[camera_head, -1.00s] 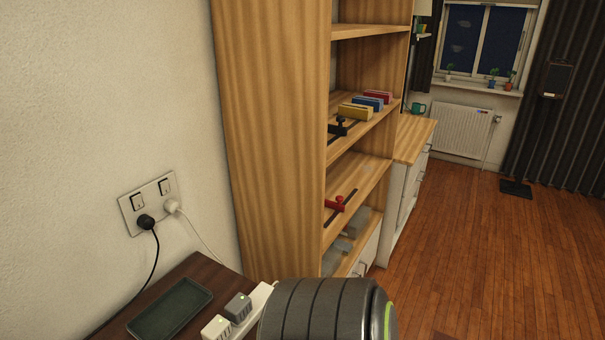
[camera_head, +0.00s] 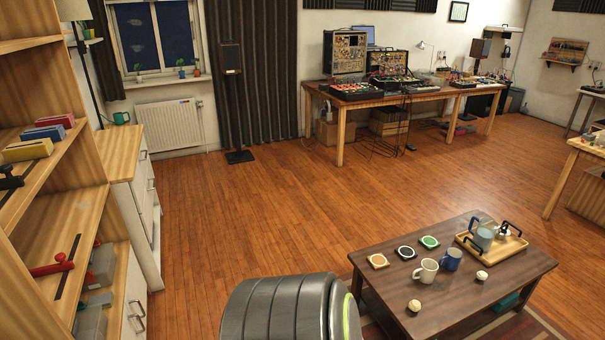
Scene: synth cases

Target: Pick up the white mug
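A white mug (camera_head: 426,270) stands upright on the dark low table (camera_head: 440,312) at the lower right of the head view. A blue mug (camera_head: 452,259) stands close beside it to the right. Neither of my grippers is in view, and nothing is holding the white mug.
Several coasters (camera_head: 378,261), two small pale round items and a wooden tray (camera_head: 512,246) with a glass pot share the table. Shelves (camera_head: 70,215) and a white cabinet (camera_head: 143,215) line the left. A workbench (camera_head: 420,95) stands at the back. The wooden floor (camera_head: 260,200) between is clear.

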